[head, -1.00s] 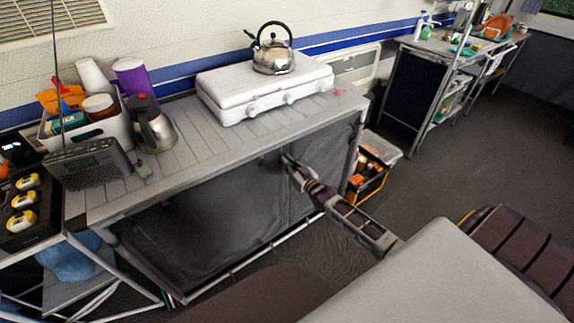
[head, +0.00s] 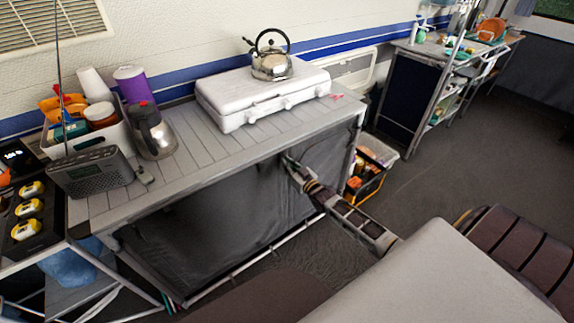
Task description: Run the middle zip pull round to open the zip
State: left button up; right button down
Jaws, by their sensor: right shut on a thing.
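Under the slatted grey table top (head: 190,170) hangs a dark grey fabric cupboard front (head: 220,235). A vertical seam line shows in the fabric, near my right gripper. My right gripper (head: 290,163) is at the upper part of the fabric, just below the table's front edge. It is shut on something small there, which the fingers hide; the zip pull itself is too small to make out. My left gripper is not in view.
A white camping stove (head: 262,97) with a steel kettle (head: 271,66) stands on the table. A radio (head: 90,174), a steel jug (head: 153,132) and a white tub (head: 85,140) stand at its left. Dark floor lies open at right.

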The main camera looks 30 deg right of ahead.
jog(key=shift+w+r, duration=0.1)
jog(key=shift+r, duration=0.25)
jog(key=c, duration=1.6)
grip_release()
jog(key=shift+o, duration=0.3)
jog(key=shift+f, duration=0.1)
jog(key=shift+s, duration=0.2)
jog(key=s+d, duration=0.1)
jog(key=s, duration=1)
jog(key=shift+s, duration=0.35)
jog(key=shift+f, duration=0.1)
